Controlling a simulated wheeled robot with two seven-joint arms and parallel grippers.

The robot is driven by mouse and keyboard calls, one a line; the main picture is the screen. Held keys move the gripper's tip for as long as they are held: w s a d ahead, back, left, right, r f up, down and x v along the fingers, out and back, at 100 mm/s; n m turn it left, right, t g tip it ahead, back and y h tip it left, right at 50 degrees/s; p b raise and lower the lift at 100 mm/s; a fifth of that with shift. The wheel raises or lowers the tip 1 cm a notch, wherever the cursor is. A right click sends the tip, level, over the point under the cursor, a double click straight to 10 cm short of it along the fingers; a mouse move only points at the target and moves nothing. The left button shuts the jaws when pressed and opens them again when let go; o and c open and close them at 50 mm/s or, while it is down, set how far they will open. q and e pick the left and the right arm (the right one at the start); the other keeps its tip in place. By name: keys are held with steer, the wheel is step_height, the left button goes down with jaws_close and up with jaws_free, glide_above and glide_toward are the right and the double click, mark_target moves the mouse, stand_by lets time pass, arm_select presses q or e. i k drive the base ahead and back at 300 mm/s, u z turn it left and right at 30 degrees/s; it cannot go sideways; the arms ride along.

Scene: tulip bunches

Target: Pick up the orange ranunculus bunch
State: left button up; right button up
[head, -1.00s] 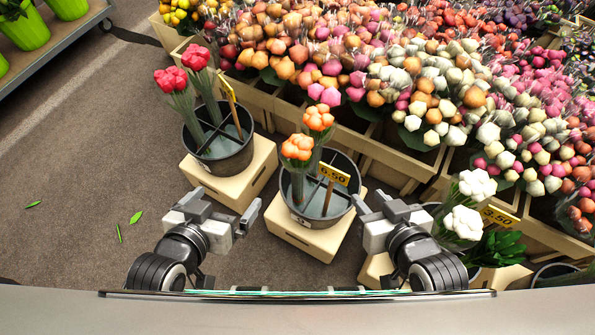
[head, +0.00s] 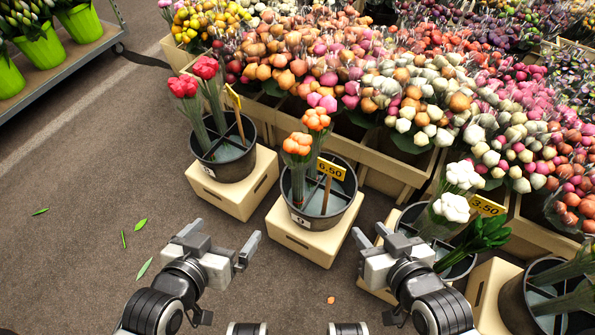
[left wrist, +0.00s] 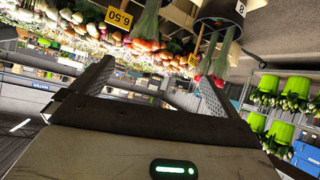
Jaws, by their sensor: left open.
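Two orange ranunculus bunches, a front one (head: 298,144) and a rear one (head: 316,119), stand upright in a black divided bucket (head: 338,216) on a wooden crate in the head view. A 6.50 price sign (head: 331,169) rises from this bucket. My left gripper (head: 216,240) is open and empty, low and to the left of the bucket, apart from it. My right gripper (head: 371,236) looks open and empty, below and to the right of the bucket. In the left wrist view my left gripper's fingers (left wrist: 150,85) are spread with nothing between them.
A bucket with red bunches (head: 193,82) stands to the left; they also show in the left wrist view (left wrist: 208,80). A bucket with white bunches (head: 452,208) stands near my right gripper. Crowded flower crates fill the back.

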mark_target(299, 151)
steer(key=u, duration=0.2)
steer(key=k, duration=0.3)
steer(key=u, duration=1)
steer(key=k, duration=0.95)
steer(key=u, duration=1.05)
steer(key=i, duration=1.4)
steer(key=z, duration=1.35)
steer(key=i, duration=0.8)
steer(key=z, duration=0.85)
